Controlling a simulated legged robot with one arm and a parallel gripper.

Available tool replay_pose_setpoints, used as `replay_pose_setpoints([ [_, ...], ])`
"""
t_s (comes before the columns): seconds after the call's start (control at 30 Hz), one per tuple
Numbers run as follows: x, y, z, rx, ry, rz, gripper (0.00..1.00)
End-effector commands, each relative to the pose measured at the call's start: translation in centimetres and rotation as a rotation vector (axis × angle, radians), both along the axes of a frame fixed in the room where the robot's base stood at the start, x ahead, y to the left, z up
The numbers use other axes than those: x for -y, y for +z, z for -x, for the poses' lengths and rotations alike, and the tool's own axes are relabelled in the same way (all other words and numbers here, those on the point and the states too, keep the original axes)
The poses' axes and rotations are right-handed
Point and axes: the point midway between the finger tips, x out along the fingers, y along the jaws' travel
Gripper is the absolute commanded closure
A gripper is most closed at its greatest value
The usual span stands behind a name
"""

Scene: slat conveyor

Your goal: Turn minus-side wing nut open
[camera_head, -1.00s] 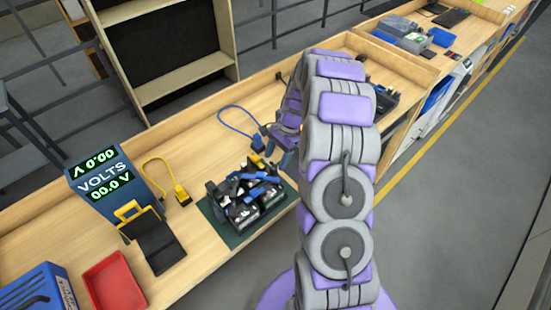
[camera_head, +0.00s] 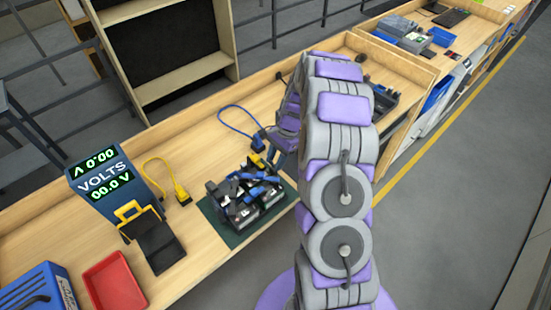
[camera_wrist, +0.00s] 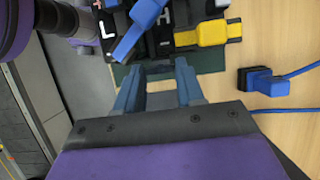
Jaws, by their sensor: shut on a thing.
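The battery assembly (camera_head: 248,197) sits on a green mat (camera_head: 222,229), with black clamps, blue levers and cables over its top. In the wrist view, a blue lever (camera_wrist: 138,32) and a yellow clamp piece (camera_wrist: 208,33) lie just beyond my fingertips. In the head view my gripper (camera_head: 280,150) is at the right side of the battery assembly, partly hidden by my arm. I cannot make out the minus-side wing nut or which way it points.
A volt meter (camera_head: 105,180) reading 00.0 V stands at left, with a black stand (camera_head: 158,245) before it. A red tray (camera_head: 113,284) and a blue box (camera_head: 38,287) are at front left. A blue cable plug (camera_wrist: 268,82) lies close right of my fingers.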

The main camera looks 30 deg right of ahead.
Motion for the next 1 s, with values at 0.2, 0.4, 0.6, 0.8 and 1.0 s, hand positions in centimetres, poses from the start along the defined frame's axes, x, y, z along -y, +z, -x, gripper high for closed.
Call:
replay_pose_setpoints([
  [0.2, 0.00, 0.02, -0.08, 0.002, 0.007, 0.001, 0.93],
  [0.4, 0.02, 0.02, -0.29, 0.006, 0.062, 0.001, 0.93],
  [0.6, -0.12, -0.03, -0.31, 0.003, 0.194, 0.000, 0.93],
  [0.8, -0.18, -0.07, -0.44, 0.002, 0.375, 0.000, 0.93],
  [1.0, -0.33, -0.14, -0.46, -0.001, 0.568, 0.000, 0.93],
])
